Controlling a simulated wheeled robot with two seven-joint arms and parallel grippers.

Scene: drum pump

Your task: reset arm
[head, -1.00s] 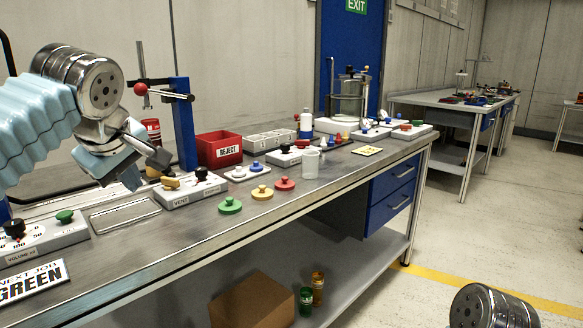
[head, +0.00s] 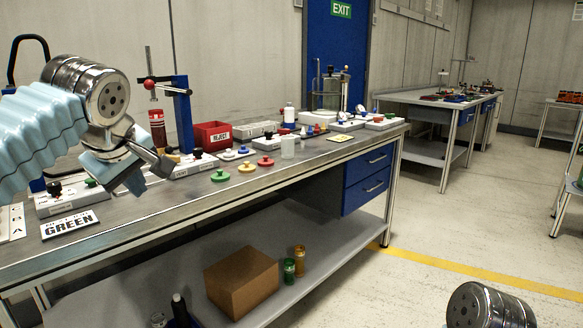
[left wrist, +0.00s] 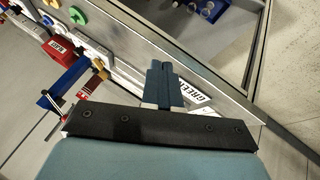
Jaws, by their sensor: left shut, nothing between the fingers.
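My left gripper (head: 150,172) is in the left part of the head view, raised in front of the workbench (head: 120,215). Its fingers are together with nothing in them. In the left wrist view the closed fingers (left wrist: 163,84) point toward the bench, over the area beside the GREEN card. My right gripper is not seen; only a metal joint of my right arm shows at the lower right of the head view. The GREEN card (head: 70,224) lies near the front left of the bench. Part of the control box behind the gripper is hidden.
Green (head: 220,175), yellow (head: 247,166) and red (head: 266,161) knobbed discs lie on the bench. Behind them are a red REJECT bin (head: 212,134) and a blue post stand (head: 183,115). A cardboard box (head: 242,281) sits on the lower shelf.

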